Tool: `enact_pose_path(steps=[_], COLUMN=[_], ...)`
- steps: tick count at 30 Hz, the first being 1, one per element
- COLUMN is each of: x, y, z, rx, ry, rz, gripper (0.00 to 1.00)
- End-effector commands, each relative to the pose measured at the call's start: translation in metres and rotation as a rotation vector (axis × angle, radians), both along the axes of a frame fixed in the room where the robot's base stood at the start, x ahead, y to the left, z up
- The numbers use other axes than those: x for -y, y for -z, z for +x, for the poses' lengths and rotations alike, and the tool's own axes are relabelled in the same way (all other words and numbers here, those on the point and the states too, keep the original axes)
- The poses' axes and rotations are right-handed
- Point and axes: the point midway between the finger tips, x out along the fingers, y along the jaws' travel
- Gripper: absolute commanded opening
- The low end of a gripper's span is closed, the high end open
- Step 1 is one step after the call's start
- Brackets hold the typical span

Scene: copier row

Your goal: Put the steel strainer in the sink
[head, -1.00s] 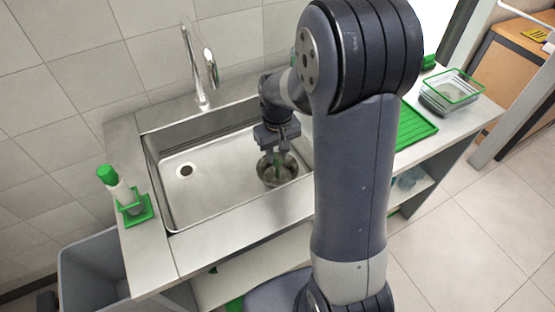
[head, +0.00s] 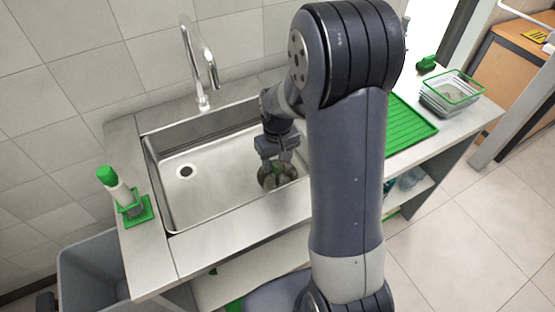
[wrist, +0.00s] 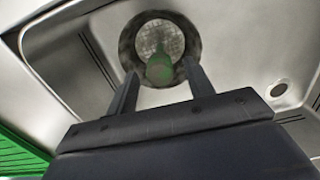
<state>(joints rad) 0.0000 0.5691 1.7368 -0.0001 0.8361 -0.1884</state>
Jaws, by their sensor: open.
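The steel strainer (head: 290,177) is a round bowl at the right end of the steel sink (head: 205,195), low inside the basin. In the wrist view the strainer (wrist: 190,35) shows its mesh, with a green upright piece (wrist: 160,68) at its middle. My gripper (head: 277,160) is pointing down just over the strainer, partly covering it in the head view. In the wrist view my gripper (wrist: 163,82) has its fingers apart, one on each side of the green piece, with gaps visible. Whether the strainer's base touches the sink floor is hard to tell.
The sink has a drain (head: 186,171) on the left and a tall tap (head: 203,90) behind. A green-capped bottle (head: 115,187) stands on the left counter. A green ribbed mat (head: 412,128) and a green-rimmed basket (head: 452,92) lie to the right. The sink's middle is clear.

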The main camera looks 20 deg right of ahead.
Motion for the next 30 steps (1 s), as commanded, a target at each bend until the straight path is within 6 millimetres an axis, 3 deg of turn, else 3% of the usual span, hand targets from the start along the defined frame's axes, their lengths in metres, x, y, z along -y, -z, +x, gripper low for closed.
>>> enact_pose_path(steps=[8,21,30], x=[0.0,0.0,0.0], y=[-0.012,-0.101,-0.123], z=[0.001,0.001,0.0], rx=[0.004,0.005,0.001], ry=[0.0,0.0,0.0], rz=[0.0,0.0,0.0], gripper=[0.5,0.5,0.5])
